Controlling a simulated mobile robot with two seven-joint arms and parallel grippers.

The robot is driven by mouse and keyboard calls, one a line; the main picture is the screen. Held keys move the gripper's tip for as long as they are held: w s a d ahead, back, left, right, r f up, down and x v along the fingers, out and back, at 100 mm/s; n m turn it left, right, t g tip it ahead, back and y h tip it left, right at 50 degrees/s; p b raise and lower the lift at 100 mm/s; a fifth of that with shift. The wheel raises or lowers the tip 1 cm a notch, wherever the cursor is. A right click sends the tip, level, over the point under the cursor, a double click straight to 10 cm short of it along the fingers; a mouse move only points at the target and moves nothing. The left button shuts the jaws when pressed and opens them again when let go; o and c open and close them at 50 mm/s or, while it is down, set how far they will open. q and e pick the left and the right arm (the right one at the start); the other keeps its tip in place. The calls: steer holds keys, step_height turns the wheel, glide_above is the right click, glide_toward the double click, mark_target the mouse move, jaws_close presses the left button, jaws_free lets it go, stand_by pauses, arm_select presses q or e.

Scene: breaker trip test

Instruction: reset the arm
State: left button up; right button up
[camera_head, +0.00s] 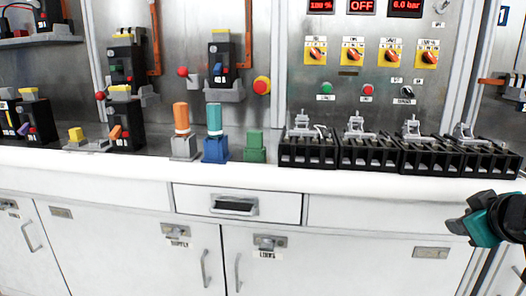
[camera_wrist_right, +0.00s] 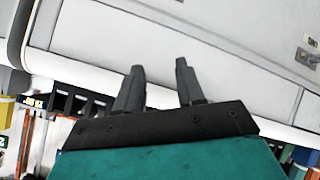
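My right gripper (camera_head: 463,215) is at the right edge of the head view, in front of the white cabinet fronts and below the counter's edge. Its teal body and dark fingers show there. In the right wrist view the two fingers of my right gripper (camera_wrist_right: 158,64) stand apart with nothing between them, so it is open and empty. My left arm and gripper are not in view.
The white counter (camera_head: 130,165) carries black slotted racks (camera_head: 370,168), orange, blue and green blocks, and breakers (camera_head: 222,65). Behind is a metal panel with yellow rotary switches (camera_head: 315,50) and red displays. Cabinet doors and a drawer (camera_head: 237,205) lie below; the space before them looks clear.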

steer(key=s+a+f+g+y, duration=0.15)
steer(key=s+a+f, duration=0.25)
steer(key=f, duration=0.7)
steer(key=s+a+f+t+y, duration=0.1)
steer(key=s+a+f+y, duration=0.2)
steer(key=f, duration=0.8)
steer(key=s+a+f+y, duration=0.1)
steer(key=s+a+f, duration=0.25)
steer(key=a, duration=0.65)
steer(key=s+a+f+y, duration=0.1)
steer(key=s+a+f, duration=0.25)
steer(key=a, duration=0.55)
arm_select(q)
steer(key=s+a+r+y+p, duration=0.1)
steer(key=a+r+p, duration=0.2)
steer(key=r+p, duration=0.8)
steer(key=p, duration=0.4)
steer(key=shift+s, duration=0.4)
arm_select(e)
step_height(320, 180, up, 12)
steer(key=s+d+h, duration=0.1)
steer(key=d, duration=0.1)
steer(key=shift+s+f+m, duration=0.25)
steer(key=shift+s+m, duration=0.05)
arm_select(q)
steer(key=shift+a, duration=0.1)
arm_select(e)
steer(key=shift+h, duration=0.25)
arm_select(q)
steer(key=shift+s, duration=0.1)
